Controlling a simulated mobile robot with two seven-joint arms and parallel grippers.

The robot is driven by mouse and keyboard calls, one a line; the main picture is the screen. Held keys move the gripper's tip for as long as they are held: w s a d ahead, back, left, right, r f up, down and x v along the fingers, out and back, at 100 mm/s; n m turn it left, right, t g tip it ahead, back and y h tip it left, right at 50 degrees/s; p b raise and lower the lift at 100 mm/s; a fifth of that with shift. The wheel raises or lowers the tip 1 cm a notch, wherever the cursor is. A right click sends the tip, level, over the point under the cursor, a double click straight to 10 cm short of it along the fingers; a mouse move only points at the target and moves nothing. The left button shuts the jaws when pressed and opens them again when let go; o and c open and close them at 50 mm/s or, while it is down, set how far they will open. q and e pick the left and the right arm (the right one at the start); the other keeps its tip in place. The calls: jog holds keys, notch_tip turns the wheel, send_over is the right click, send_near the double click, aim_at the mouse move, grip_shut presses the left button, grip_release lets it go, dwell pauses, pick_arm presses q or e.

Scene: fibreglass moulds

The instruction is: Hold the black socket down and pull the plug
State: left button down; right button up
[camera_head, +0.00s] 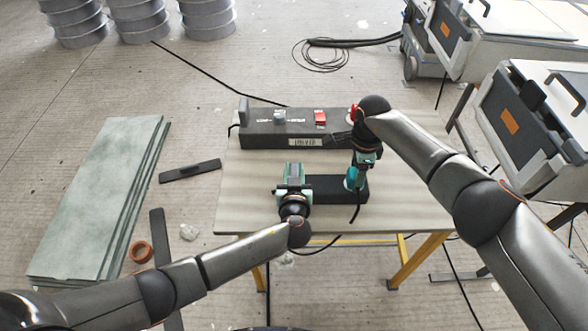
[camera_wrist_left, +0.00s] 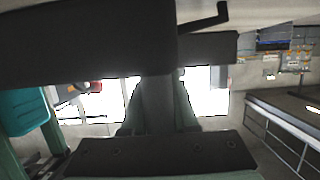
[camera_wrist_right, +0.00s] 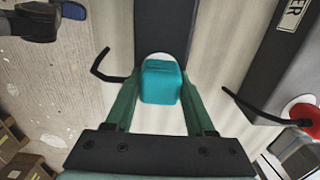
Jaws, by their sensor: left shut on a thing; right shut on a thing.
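The black socket (camera_head: 326,187) is a long dark block lying on the table near its front edge. My left gripper (camera_head: 294,184) is shut on it near its left end. In the left wrist view the dark socket (camera_wrist_left: 85,48) runs across between the fingers. The teal plug (camera_head: 351,179) is at the socket's right end, with a black cable hanging down in front. My right gripper (camera_head: 359,171) comes from above and is shut on the plug. In the right wrist view the plug (camera_wrist_right: 161,82) is between both fingers, beside the socket (camera_wrist_right: 163,28); I cannot tell whether they touch.
A dark box (camera_head: 270,131) with a red switch and a label stands behind on the table (camera_head: 405,200). A stack of green-grey panels (camera_head: 100,200) lies left. White-and-black machines (camera_head: 530,110) stand right. Loose cables lie on the floor. The table's right part is clear.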

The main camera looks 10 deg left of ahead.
jog(key=shift+r, duration=0.1)
grip_shut()
jog(key=shift+r, duration=2.85)
jog(key=shift+r, duration=0.1)
jog(key=shift+r, duration=2.45)
pick_arm(q)
jog(key=c, duration=0.6)
grip_release()
jog(key=shift+s, duration=0.1)
